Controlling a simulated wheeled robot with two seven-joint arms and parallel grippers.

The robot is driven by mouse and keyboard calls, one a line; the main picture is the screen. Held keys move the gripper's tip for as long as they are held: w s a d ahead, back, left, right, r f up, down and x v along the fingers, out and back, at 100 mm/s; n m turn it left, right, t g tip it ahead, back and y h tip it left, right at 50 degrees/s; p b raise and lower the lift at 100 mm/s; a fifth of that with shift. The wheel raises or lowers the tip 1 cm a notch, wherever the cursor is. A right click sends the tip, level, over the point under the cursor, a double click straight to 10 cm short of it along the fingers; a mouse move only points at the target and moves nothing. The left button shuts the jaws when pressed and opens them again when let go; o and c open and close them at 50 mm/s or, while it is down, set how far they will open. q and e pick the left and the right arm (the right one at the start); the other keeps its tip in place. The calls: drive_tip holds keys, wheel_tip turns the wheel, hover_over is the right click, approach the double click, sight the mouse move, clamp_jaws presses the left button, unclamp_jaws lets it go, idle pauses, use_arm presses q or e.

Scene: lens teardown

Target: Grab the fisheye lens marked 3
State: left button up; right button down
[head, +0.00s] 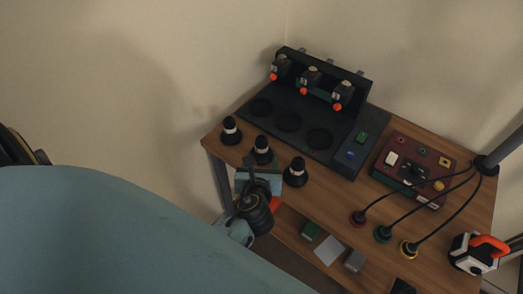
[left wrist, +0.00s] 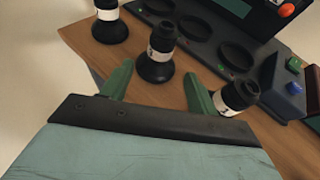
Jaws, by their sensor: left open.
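Three black lenses with flared bases and white bands stand in a row near the table's left front edge: a left one (head: 230,130), a middle one (head: 262,151) and a right one (head: 295,172). I cannot read the marks on the bands clearly. My left gripper (head: 262,178) is open and empty at the table edge. In the left wrist view, its green fingers (left wrist: 158,72) point at the middle lens (left wrist: 157,66), which stands just beyond the tips. The right lens (left wrist: 238,96) is beside the right finger, its base partly hidden. The left lens (left wrist: 109,24) stands farther left.
A black station (head: 340,160) with round recesses and several orange-knobbed clamps stands behind the lenses. A red box (head: 412,170) with cables (head: 380,200) is to the right. An orange-handled white device (head: 475,253) is at far right. A lower shelf (head: 290,240) holds small blocks.

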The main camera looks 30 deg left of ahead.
sight(261, 152)
use_arm(q)
drive_tip(key=b+x, duration=0.1)
drive_tip(key=x, duration=0.7)
drive_tip(key=shift+w+a+r, duration=0.1)
drive_tip(key=shift+w+a, duration=0.05)
drive_tip(key=c, duration=1.2)
